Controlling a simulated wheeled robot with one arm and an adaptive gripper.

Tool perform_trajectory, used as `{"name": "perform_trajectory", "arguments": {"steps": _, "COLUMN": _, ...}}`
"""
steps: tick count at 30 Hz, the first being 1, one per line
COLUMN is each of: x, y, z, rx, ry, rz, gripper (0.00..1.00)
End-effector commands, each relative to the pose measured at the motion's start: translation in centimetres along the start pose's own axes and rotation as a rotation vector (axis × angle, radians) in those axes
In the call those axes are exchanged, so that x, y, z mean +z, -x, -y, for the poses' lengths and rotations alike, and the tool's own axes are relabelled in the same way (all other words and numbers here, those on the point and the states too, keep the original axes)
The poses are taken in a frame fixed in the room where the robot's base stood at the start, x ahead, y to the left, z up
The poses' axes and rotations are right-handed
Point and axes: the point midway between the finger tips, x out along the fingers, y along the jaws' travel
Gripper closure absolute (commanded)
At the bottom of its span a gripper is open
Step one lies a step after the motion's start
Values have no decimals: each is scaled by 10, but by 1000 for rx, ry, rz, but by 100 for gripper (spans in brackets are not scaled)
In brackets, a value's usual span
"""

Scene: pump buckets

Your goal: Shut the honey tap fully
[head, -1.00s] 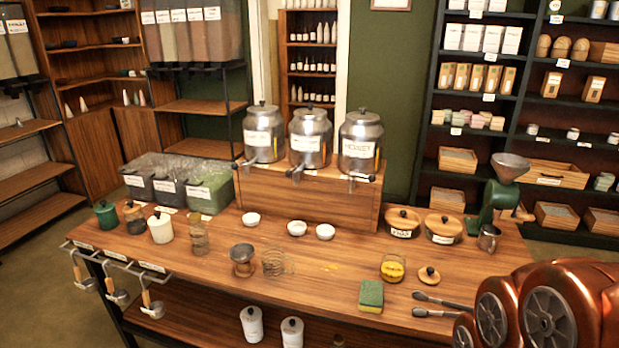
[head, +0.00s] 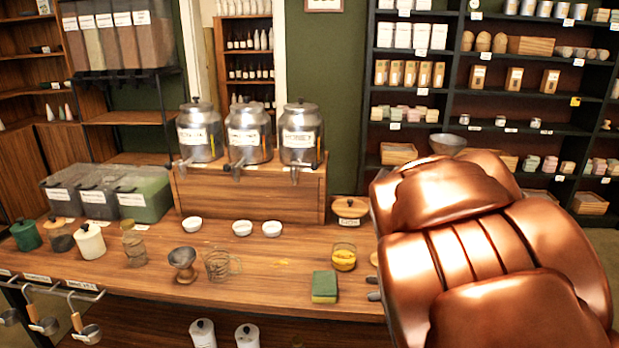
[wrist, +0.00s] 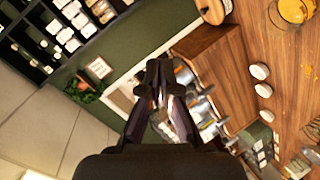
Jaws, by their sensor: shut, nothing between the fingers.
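The honey dispenser (head: 301,137) is the rightmost of three steel canisters on a wooden box. Its tap (head: 294,173) sticks out low at its front. The picture is too small to tell how the tap handle is turned. A glass jar (head: 343,257) with yellow contents stands on the counter, away from the tap. My gripper (wrist: 157,72) is shut and empty in the wrist view. The canisters (wrist: 184,73) show beyond it, partly hidden by its fingers.
The wooden counter (head: 255,290) holds three white bowls (head: 242,228), a sponge (head: 324,287), a glass mug (head: 218,263) and a lidded tub (head: 350,210). Yellow spots (wrist: 308,70) lie on the counter.

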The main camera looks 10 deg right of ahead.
Motion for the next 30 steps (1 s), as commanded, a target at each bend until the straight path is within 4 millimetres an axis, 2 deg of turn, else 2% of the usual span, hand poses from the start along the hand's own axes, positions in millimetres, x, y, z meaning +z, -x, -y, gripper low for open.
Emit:
{"name": "perform_trajectory", "arguments": {"steps": 1, "x": -11, "y": -15, "z": 3, "rx": 17, "ry": 57, "rz": -59, "gripper": 100}}
{"name": "perform_trajectory", "arguments": {"steps": 4, "x": -46, "y": -36, "z": 10, "rx": 39, "ry": 182, "rz": -205, "gripper": 100}}
{"name": "perform_trajectory", "arguments": {"steps": 6, "x": -71, "y": -46, "z": 19, "rx": 46, "ry": 265, "rz": -310, "gripper": 100}}
{"name": "perform_trajectory", "arguments": {"steps": 12, "x": -119, "y": -60, "z": 61, "rx": 24, "ry": 438, "rz": -552, "gripper": 100}}
{"name": "perform_trajectory", "arguments": {"steps": 18, "x": -139, "y": -62, "z": 86, "rx": 2, "ry": 512, "rz": -669, "gripper": 100}}
{"name": "perform_trajectory", "arguments": {"steps": 23, "x": -145, "y": -66, "z": 90, "rx": -3, "ry": 521, "rz": -687, "gripper": 100}}
{"name": "perform_trajectory", "arguments": {"steps": 30, "x": -161, "y": -84, "z": 94, "rx": -2, "ry": 519, "rz": -689, "gripper": 100}}
